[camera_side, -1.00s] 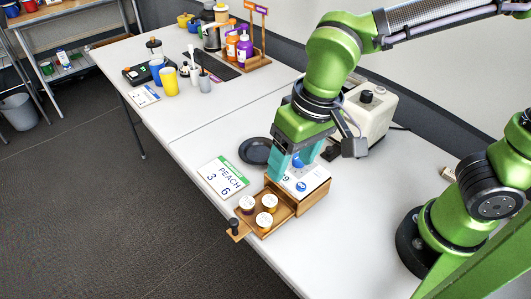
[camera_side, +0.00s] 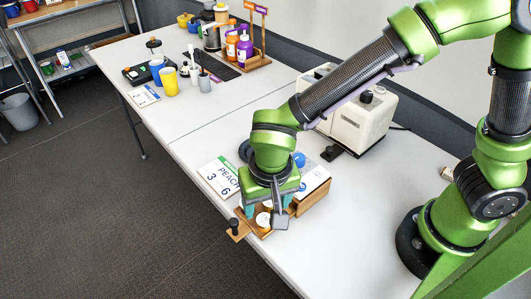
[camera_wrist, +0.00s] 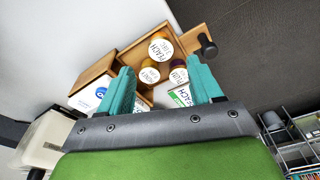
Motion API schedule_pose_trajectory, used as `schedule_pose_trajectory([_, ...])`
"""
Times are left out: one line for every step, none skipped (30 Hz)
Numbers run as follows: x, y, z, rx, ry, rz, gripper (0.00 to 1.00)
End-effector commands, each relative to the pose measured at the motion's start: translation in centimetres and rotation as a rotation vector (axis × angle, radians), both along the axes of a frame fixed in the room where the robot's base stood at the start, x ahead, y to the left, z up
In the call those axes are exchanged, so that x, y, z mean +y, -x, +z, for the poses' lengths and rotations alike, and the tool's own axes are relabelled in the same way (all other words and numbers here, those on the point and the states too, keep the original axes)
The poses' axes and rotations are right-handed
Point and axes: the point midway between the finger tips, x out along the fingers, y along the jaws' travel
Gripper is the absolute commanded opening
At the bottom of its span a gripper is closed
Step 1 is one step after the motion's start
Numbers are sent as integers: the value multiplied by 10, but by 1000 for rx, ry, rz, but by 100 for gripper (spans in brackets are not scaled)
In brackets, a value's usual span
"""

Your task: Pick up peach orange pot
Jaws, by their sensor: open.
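The peach orange pot has a white lid reading PEACH in the wrist view (camera_wrist: 160,47), with a bit of orange side showing. It stands in the open wooden drawer (camera_wrist: 128,56), close to the knob end. In the side view it appears to be the front pot (camera_side: 263,219). A second pot (camera_wrist: 149,74) stands beside it, and a third (camera_wrist: 179,76), with a purple side, reads PLUM. My gripper (camera_wrist: 161,68) is open above the drawer, its teal fingers on either side of the pots, holding nothing. In the side view my gripper (camera_side: 266,208) partly hides the pots.
The wooden box (camera_side: 313,196) with a white-blue top adjoins the drawer. The drawer knob (camera_side: 233,225) sticks out at the table edge. A PEACH 3 6 card (camera_side: 220,177) lies to the left. A cream appliance (camera_side: 356,125) stands behind.

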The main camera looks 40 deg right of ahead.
Motion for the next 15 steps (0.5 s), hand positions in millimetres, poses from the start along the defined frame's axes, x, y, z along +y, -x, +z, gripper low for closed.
schedule_pose_trajectory([-1,0,-5,2,1,-2,65])
schedule_pose_trajectory([-1,-1,-6,1,0,-2,65])
schedule_pose_trajectory([-1,-1,-8,1,-1,-2,65])
schedule_pose_trajectory([-1,-1,-10,1,-1,-2,65])
schedule_pose_trajectory([-1,-1,-12,1,0,-1,65])
schedule_pose_trajectory([-1,-1,-16,3,1,0,65])
schedule_pose_trajectory([0,-1,-20,3,2,0,65])
schedule_pose_trajectory([0,-1,-24,3,3,-1,65])
schedule_pose_trajectory([0,0,-31,5,4,0,65])
schedule_pose_trajectory([1,0,-36,4,4,0,65])
schedule_pose_trajectory([1,0,-41,5,3,-1,65])
schedule_pose_trajectory([1,-1,-46,3,3,0,65])
schedule_pose_trajectory([0,-2,-50,3,3,-1,65])
schedule_pose_trajectory([0,-3,-53,2,3,-1,65])
schedule_pose_trajectory([0,-3,-57,2,2,-1,65])
